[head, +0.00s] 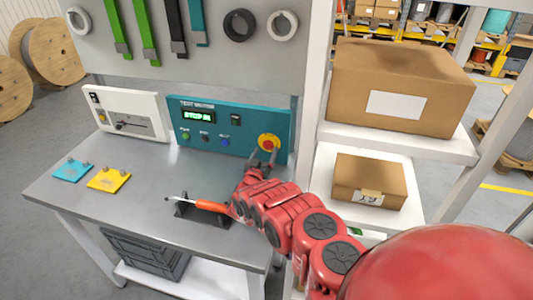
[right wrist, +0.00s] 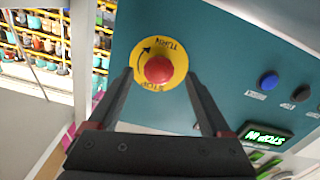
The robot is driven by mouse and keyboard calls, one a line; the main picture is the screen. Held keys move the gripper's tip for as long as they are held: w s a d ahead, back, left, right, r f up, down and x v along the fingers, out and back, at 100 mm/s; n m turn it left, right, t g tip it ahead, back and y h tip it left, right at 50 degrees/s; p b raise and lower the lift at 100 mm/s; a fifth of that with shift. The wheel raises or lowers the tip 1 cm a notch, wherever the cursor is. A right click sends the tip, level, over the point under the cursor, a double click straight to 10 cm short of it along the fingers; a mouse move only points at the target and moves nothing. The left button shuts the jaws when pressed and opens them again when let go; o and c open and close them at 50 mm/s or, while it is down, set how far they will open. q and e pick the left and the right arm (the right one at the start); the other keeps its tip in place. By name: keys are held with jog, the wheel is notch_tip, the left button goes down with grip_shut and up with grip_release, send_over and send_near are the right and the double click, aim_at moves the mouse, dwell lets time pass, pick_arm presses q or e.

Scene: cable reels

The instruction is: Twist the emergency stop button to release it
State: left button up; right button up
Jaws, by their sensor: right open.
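The emergency stop button (head: 268,142) is a red knob on a yellow disc at the right end of the teal test panel (head: 226,149). In the right wrist view the red button (right wrist: 158,69) sits on its yellow ring, which carries a curved arrow and lettering. My right gripper (head: 263,157) is open just in front of the button; in the right wrist view its two fingers (right wrist: 158,76) lie either side of the knob, apart from it as far as I can tell. The panel's green display (head: 198,116) reads "STOP IN". My left gripper is not in view.
A white panel (head: 128,112), a blue plate (head: 73,170) and a yellow plate (head: 109,179) are on the bench's left. Shelves with cardboard boxes (head: 368,183) stand at right.

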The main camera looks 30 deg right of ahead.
jog(key=shift+w+d+f, duration=0.1)
jog(key=shift+w+d, duration=0.15)
jog(key=shift+d, duration=0.05)
jog(key=shift+w+d, duration=0.4)
jog(key=shift+d, duration=0.05)
